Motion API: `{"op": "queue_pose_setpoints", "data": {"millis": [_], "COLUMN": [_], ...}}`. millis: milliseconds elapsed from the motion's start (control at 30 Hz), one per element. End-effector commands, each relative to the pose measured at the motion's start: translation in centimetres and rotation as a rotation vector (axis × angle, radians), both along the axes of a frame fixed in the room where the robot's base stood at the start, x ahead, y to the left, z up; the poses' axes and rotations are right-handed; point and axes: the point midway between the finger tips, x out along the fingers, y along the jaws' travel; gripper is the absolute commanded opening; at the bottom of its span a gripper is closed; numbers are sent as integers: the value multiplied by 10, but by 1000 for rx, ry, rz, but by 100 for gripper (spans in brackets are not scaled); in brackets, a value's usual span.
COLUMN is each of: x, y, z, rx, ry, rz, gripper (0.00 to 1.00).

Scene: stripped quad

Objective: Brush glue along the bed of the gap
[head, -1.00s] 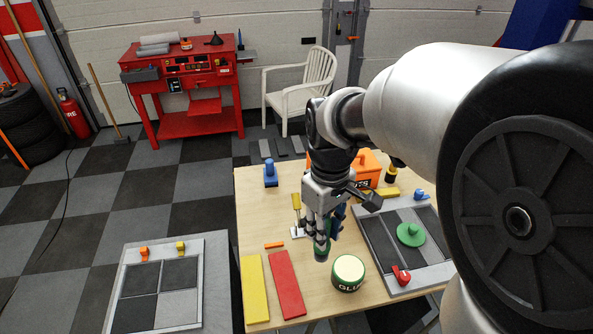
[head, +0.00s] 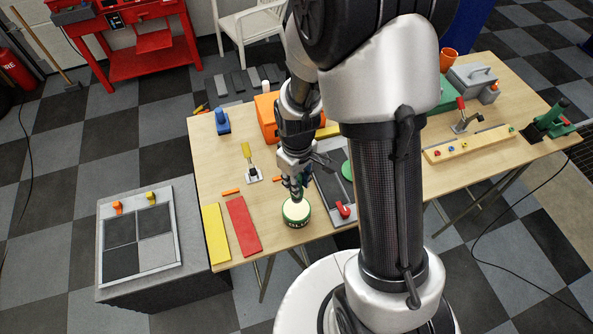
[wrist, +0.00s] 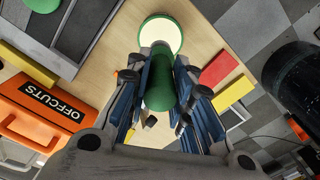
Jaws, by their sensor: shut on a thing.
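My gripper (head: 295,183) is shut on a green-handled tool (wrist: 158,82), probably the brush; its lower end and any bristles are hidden. The gripper is pointed down just above or behind the glue tub (head: 297,223), a round green tub with a cream top. The tub also shows in the wrist view (wrist: 160,32), beyond the green handle; I cannot tell whether the tool touches it. A tiled panel in a grey frame (head: 180,245) rests on a grey block at left.
Yellow (head: 217,232) and red (head: 242,226) strips lie left of the tub. A wooden rail with coloured pegs (head: 470,145) is at right.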

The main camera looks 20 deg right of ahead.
Motion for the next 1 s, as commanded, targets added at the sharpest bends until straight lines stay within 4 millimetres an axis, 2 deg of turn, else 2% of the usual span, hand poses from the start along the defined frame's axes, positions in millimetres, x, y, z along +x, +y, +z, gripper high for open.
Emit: {"op": "queue_pose_setpoints", "data": {"millis": [533, 1000], "x": [0, 1], "y": [0, 0], "z": [-53, -56], "rx": [0, 0], "ry": [0, -1], "rz": [0, 0], "gripper": [0, 0]}}
